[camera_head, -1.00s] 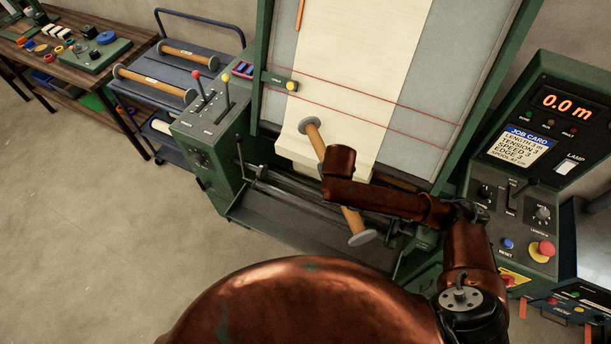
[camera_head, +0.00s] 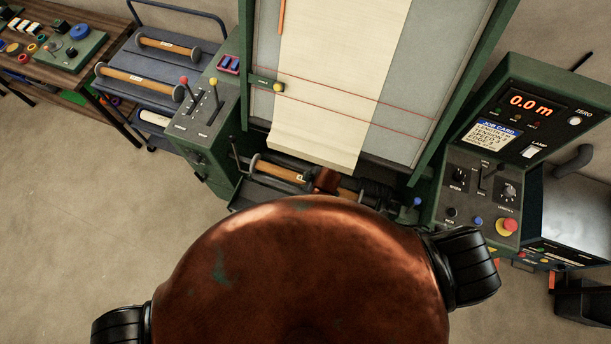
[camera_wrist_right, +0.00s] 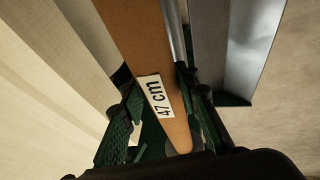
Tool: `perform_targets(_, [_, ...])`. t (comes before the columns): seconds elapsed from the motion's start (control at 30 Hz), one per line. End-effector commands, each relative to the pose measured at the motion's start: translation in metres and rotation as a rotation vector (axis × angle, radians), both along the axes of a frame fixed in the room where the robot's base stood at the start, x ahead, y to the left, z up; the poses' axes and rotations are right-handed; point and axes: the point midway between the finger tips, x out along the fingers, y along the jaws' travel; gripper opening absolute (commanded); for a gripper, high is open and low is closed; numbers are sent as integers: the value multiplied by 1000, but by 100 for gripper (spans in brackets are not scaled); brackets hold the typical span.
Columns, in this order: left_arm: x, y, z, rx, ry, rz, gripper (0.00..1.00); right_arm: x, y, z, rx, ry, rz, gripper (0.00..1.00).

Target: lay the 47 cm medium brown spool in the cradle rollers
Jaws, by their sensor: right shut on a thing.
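The brown spool (camera_head: 286,174) with grey end flanges is low at the machine's front, below the hanging cloth and roughly along the cradle rollers. A copper arm link of mine covers part of it, and my body hides what is below. In the right wrist view its brown tube (camera_wrist_right: 140,45) carries a "47 cm" label. A shiny metal roller (camera_wrist_right: 173,35) runs close beside it. I cannot tell whether the spool rests on the rollers. My right gripper (camera_wrist_right: 160,108) is shut on the spool, with green finger pads on both sides. My left gripper is out of view.
Cream cloth (camera_head: 335,75) hangs down the machine's table. A blue cart (camera_head: 135,45) at left holds other spools. A lever box (camera_head: 205,115) stands left of the cradle, and the control console (camera_head: 490,150) stands right. Open floor lies at left.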

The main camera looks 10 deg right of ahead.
Motion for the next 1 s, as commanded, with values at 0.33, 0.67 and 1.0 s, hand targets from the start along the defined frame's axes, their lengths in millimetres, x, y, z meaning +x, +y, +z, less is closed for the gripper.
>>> perform_targets(0.33, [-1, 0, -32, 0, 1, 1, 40, 19, -12, -34, -1, -3, -1, 0])
perform_targets(0.67, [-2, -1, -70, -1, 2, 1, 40, 36, -25, -63, 1, -3, -5, 0])
perform_targets(1.0, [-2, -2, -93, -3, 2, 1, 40, 41, -27, -95, 2, -1, -4, 0])
